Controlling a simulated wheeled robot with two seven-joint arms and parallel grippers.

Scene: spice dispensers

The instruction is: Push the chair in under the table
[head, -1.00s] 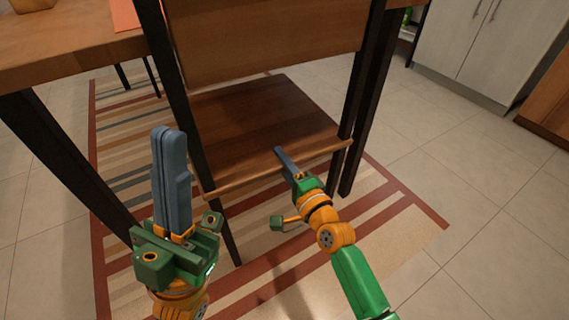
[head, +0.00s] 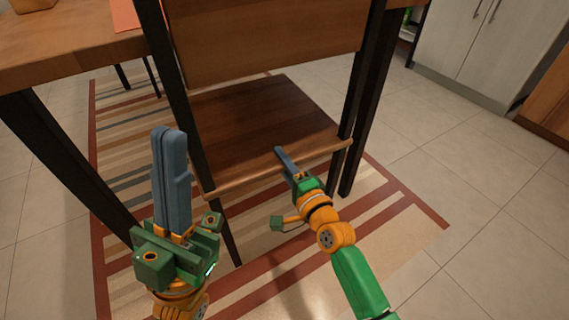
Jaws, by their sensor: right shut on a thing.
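The wooden chair (head: 255,115) with dark metal legs stands beside the wooden table (head: 70,45), its backrest (head: 270,40) toward me. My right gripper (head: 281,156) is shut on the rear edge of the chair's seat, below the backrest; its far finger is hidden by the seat. My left gripper (head: 169,135) is shut and empty, pointing up in front of the chair's left side, and it covers part of the chair's left leg.
A striped rug (head: 395,215) lies under the chair and the table. A dark table leg (head: 65,160) slants down at the left. Pale cabinets (head: 490,50) stand at the back right. The tiled floor at the right is clear.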

